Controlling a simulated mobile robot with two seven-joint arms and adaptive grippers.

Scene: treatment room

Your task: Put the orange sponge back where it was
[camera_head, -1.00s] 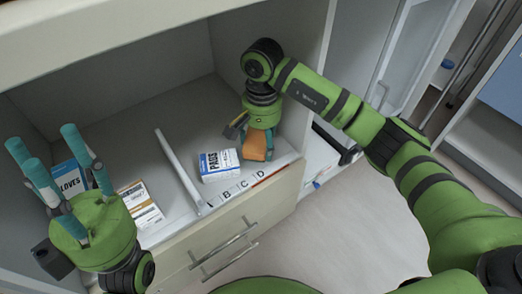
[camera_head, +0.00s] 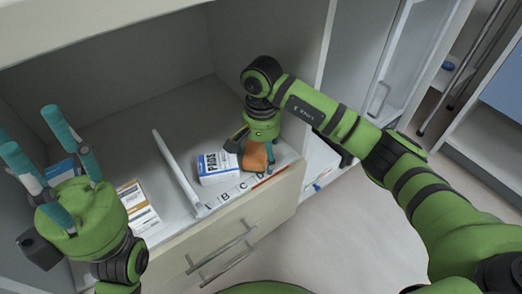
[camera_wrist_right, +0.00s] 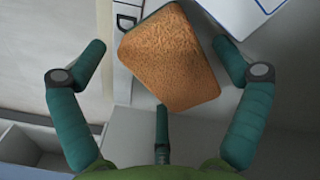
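The orange sponge (camera_head: 254,158) is at the front of the cabinet shelf, by the letters C and D, close to the right side of the white and blue PADS box (camera_head: 218,167). In the right wrist view the sponge (camera_wrist_right: 170,58) lies between spread fingers, with a gap at the left finger. My right gripper (camera_wrist_right: 165,75) looks open around it; in the head view the gripper (camera_head: 257,150) is low over the shelf. Whether the sponge touches the box is unclear. My left gripper (camera_head: 38,150) is open and empty, fingers up, at the left.
A white divider (camera_head: 176,172) stands left of the PADS box. A carton (camera_head: 138,205) and a mostly hidden blue box (camera_head: 64,170) are left of it. The lettered front edge (camera_head: 243,187) runs above a drawer with handles (camera_head: 222,250). The cabinet's right wall (camera_head: 305,75) is close to my right arm.

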